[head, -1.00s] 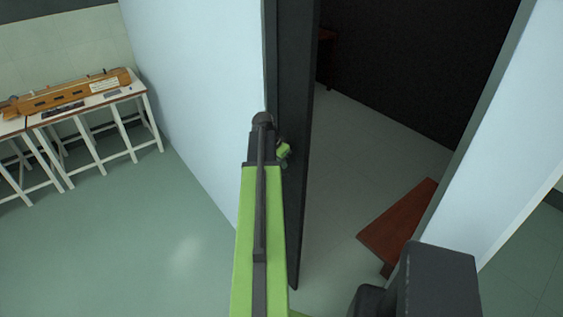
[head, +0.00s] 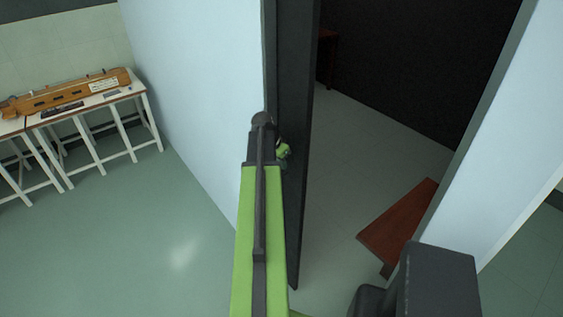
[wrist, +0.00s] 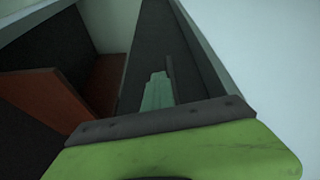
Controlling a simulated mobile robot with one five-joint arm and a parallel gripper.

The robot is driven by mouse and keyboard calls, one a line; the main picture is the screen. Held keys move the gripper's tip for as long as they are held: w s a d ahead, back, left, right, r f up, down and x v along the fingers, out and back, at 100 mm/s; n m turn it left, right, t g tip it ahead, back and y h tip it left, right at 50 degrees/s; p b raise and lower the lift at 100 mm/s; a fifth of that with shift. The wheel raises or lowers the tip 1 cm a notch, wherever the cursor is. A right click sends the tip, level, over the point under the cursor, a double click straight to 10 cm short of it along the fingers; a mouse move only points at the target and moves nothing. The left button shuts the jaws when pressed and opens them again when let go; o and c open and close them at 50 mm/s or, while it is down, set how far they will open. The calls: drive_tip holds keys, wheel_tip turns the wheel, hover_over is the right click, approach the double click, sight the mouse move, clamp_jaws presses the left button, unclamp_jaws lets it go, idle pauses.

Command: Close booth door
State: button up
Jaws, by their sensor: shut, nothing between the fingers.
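The booth door (head: 297,90) is a tall dark panel standing open at the left side of the doorway in the head view. In the wrist view the dark panel (wrist: 148,45) rises behind my fingers. My gripper (head: 284,163) is small and partly hidden behind my arm in the head view, low against the door panel. In the wrist view my gripper (wrist: 158,78) shows pale green fingers together, with nothing between them. I cannot tell whether the fingertips touch the door.
Inside the booth are a dark wall (head: 410,60) and a red-brown bench (head: 398,228). A pale wall (head: 195,80) stands left of the door. At the far left, white tables (head: 100,98) hold a wooden instrument (head: 75,95). Green floor (head: 130,230) at the left is clear.

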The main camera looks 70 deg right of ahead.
drive_tip(key=r+p, duration=0.1)
drive_tip(key=w+r+p, duration=0.1)
drive_tip(key=shift+d+p, duration=0.35)
drive_tip(key=shift+d, duration=0.05)
drive_tip(key=shift+p+v, duration=0.7)
drive_tip(key=shift+v, duration=0.1)
drive_tip(key=shift+p+v, duration=0.95)
drive_tip(key=shift+o, duration=0.3)
drive_tip(key=shift+w+a+r+p, duration=0.35)
drive_tip(key=shift+a+r+p, duration=0.4)
drive_tip(key=shift+r+p, duration=0.15)
drive_tip(key=s+p+v, duration=0.1)
drive_tip(key=p+v, duration=0.9)
drive_tip(key=v, duration=0.1)
drive_tip(key=shift+a, duration=0.3)
drive_tip(key=shift+r, duration=0.1)
